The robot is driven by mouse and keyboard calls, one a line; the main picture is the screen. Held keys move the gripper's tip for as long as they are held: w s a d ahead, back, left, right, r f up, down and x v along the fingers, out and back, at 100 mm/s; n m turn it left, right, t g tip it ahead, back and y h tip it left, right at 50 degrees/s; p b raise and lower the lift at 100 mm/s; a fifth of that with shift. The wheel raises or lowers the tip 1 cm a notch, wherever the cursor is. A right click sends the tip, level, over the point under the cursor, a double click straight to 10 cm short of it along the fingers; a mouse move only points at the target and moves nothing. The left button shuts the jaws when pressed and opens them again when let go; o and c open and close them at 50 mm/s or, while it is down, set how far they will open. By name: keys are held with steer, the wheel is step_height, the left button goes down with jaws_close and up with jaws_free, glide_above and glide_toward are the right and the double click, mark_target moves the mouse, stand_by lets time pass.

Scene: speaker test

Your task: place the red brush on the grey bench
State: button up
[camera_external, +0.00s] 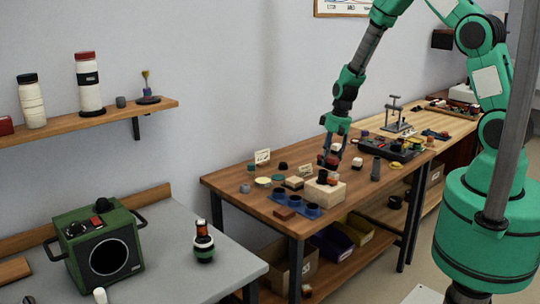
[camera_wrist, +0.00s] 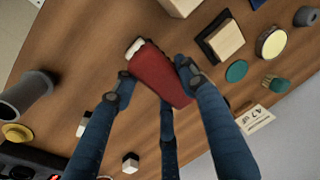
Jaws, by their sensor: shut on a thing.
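The red brush (camera_wrist: 160,78) has a red body and a pale end. My gripper (camera_wrist: 155,70) is shut on it, with dark blue fingers on both sides of the body. In the external view my gripper (camera_external: 333,150) is over the wooden table, and the brush shows small and partly hidden between the fingers. It appears just above the tabletop, near a pale wooden block. The grey bench (camera_external: 185,275) is at the lower left, well to the left of my gripper.
The wooden table (camera_external: 235,187) holds several small items, including a blue cup holder (camera_external: 297,204) and a grey cylinder (camera_external: 376,168). The bench's front right is clear.

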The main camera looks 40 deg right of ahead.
steer(key=shift+s+a+n, duration=0.15)
steer(key=shift+n, duration=0.15)
steer(key=shift+r, duration=0.1)
steer(key=w+d+r+p, duration=0.1)
steer(key=w+d, duration=0.3)
steer(key=d, duration=0.3)
steer(key=w+d+r+h+p, duration=0.1)
steer(key=w+d+r, duration=0.1)
steer(key=w+d, duration=0.2)
steer(key=d, duration=0.3)
steer(key=shift+w+d+r+p, duration=0.15)
steer(key=shift+w+p, duration=0.1)
steer(key=shift+p, duration=0.15)
steer(key=shift+f+b, duration=0.3)
steer(key=shift+f, duration=2.85)
steer(key=shift+f, duration=1.85)
steer(key=shift+f+b, duration=0.15)
steer(key=shift+b, duration=0.15)
